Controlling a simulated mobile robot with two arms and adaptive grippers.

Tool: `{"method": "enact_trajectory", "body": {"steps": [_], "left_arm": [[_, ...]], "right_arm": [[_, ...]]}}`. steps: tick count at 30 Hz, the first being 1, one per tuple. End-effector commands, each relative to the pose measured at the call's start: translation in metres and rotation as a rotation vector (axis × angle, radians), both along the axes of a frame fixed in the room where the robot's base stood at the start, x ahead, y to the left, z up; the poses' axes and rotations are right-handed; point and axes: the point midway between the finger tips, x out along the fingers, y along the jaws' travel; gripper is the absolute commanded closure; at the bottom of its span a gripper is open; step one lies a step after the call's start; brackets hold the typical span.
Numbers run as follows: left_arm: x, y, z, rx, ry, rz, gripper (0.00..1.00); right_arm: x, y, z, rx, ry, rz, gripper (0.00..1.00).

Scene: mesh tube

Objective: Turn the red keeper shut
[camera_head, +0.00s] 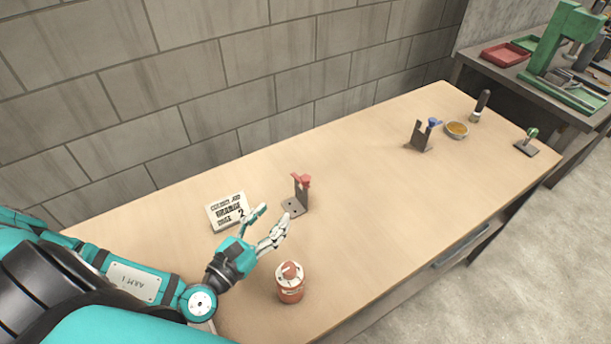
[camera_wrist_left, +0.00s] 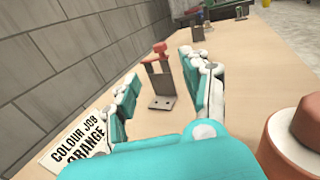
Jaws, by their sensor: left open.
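The red keeper (camera_head: 301,178) sits at the top of a dark upright metal bracket (camera_head: 302,193) on the wooden table. In the left wrist view the red keeper (camera_wrist_left: 155,52) shows ahead, between the two fingers, on its bracket (camera_wrist_left: 161,82). My left gripper (camera_head: 268,222) is open and empty. It is just in front of the bracket and apart from it. It also shows in the left wrist view (camera_wrist_left: 157,95), fingers spread on either side of the bracket. My right gripper is not in view.
Farther right are a blue-topped bracket (camera_head: 422,135), a bowl (camera_head: 457,130), a brush (camera_head: 480,106) and a green-knobbed stand (camera_head: 528,143). The table's middle is clear.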

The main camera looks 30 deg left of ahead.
Motion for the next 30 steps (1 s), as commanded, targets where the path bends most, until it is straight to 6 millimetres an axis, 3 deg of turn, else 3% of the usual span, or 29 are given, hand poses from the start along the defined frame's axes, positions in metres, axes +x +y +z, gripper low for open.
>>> {"method": "enact_trajectory", "body": {"steps": [3,15,21,30], "left_arm": [[0.029,-0.003,0.005,-0.002,-0.007,0.001,0.53],[0.111,-0.010,0.003,0.001,-0.003,0.001,0.53],[0.133,-0.012,0.002,0.000,-0.002,0.001,0.53],[0.139,-0.012,0.000,0.000,0.001,0.000,0.53]], "right_arm": [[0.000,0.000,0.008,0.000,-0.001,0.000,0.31],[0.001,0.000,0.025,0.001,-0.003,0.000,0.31],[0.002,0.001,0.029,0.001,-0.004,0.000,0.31],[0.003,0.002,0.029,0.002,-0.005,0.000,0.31]]}}
